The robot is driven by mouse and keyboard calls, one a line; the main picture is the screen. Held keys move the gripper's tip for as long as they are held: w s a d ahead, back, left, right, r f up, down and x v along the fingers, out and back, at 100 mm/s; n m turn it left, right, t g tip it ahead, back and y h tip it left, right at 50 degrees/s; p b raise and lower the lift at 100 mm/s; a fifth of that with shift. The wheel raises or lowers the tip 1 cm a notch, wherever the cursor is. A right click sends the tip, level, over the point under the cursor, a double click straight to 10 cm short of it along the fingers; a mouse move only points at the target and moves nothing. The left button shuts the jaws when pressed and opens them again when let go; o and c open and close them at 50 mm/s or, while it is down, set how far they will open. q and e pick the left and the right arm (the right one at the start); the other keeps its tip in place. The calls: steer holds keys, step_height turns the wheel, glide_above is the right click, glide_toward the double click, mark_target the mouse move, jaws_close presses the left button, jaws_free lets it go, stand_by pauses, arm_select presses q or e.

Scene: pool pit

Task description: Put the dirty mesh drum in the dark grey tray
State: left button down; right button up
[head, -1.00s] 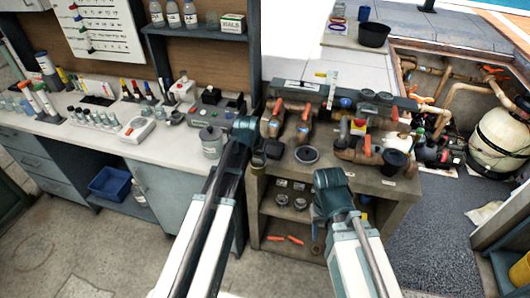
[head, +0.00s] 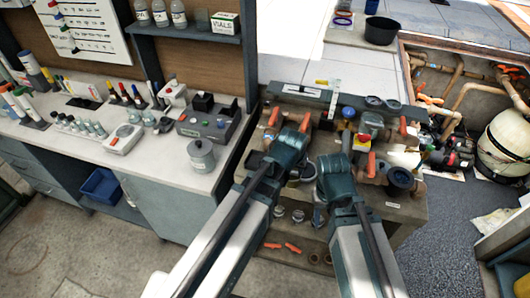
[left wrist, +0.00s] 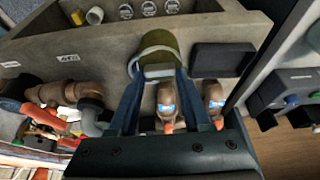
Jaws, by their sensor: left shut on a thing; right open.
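The dirty mesh drum (left wrist: 160,45), an olive-brown cylinder with a pale rim, is between the fingers of my left gripper (left wrist: 160,72) in the left wrist view. The gripper is shut on it. In the head view my left gripper (head: 287,152) is over the left part of the stone bench and hides the drum. The dark grey tray (left wrist: 222,58) is a shallow rectangle on the bench, just right of the drum in the wrist view. In the head view the tray (head: 257,162) is partly covered by my left gripper. My right gripper (head: 333,172) is open at the bench's front; its fingertips are hard to see.
Brown pipe fittings with orange handles (left wrist: 165,103) stand close to the tray and drum. A grey lidded canister (head: 201,155) and a control box (head: 208,122) are on the white counter to the left. Shelves with small parts (head: 290,245) are under the bench.

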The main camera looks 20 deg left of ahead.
arm_select(q)
steer(key=w+a+f+b, duration=0.1)
steer(key=w+a, duration=0.2)
steer(key=a, duration=0.1)
steer(key=w+a+f+b, duration=0.2)
steer(key=w+a, duration=0.1)
steer(key=a, duration=0.1)
steer(key=w+a+f+b, duration=0.2)
steer(key=w+a, duration=0.1)
steer(key=a, duration=0.2)
steer(key=shift+f, duration=0.15)
stand_by(0.3)
steer(key=shift+c, duration=1.7)
jaws_free()
